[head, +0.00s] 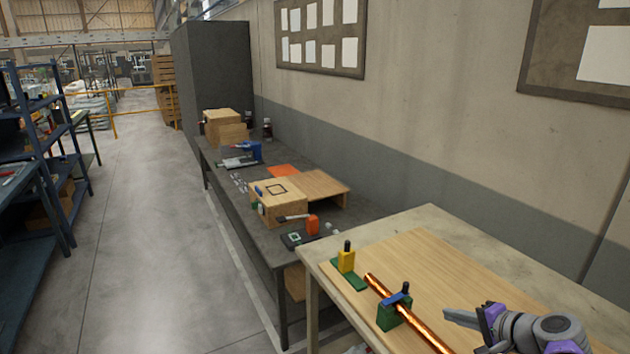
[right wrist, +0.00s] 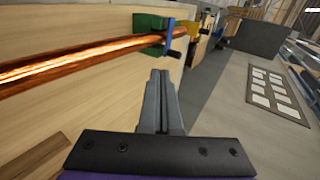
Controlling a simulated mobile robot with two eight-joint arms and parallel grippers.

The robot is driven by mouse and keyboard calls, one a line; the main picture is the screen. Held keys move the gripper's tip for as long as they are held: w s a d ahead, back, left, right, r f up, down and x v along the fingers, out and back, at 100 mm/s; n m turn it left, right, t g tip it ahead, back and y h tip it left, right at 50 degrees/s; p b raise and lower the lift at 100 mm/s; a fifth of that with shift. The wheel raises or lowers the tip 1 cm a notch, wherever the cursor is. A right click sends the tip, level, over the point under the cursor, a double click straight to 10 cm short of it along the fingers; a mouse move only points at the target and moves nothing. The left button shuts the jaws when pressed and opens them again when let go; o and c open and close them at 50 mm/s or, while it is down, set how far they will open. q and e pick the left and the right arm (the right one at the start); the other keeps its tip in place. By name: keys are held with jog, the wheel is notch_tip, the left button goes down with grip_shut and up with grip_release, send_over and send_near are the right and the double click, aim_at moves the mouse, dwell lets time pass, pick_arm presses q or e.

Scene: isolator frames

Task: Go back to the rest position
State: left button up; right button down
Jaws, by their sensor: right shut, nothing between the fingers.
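My right gripper (head: 462,318) is at the lower right of the head view, over the wooden work table (head: 432,222). Its fingers are shut with nothing between them; they also show shut in the right wrist view (right wrist: 160,78). The gripper is apart from the copper pipe (head: 428,335), which lies to its left through a green clamp block (head: 393,318) with a blue top. The pipe also shows in the right wrist view (right wrist: 70,68), left of the fingers. My left gripper is not in view.
A yellow clamp (head: 346,261) on a green base stands at the table's far-left part. Beyond is a dark bench (head: 235,212) with wooden boxes (head: 279,207), and tools. A wall runs along the right. The floor (head: 135,230) at left is clear, with blue shelving (head: 48,150) beyond.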

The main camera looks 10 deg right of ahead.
jog(key=s+a+f+n+g, duration=0.2)
jog(key=s+a+f+n, duration=0.1)
jog(key=s+a, duration=0.3)
jog(key=s+a+f+n+g, duration=0.2)
jog(key=s+a+f+n, duration=0.15)
jog(key=a, duration=0.45)
jog(key=s+a+f+n+h, duration=0.1)
jog(key=s+f+n+h, duration=0.1)
jog(key=s, duration=0.4)
jog(key=s+a+f+n+g+h+p, duration=0.1)
jog(key=s+a+f+n, duration=0.1)
jog(key=s+f+n, duration=0.2)
jog(key=shift+s+a+f+n+h, duration=0.2)
jog(key=shift+s+n+h, duration=0.3)
jog(key=shift+s, duration=0.55)
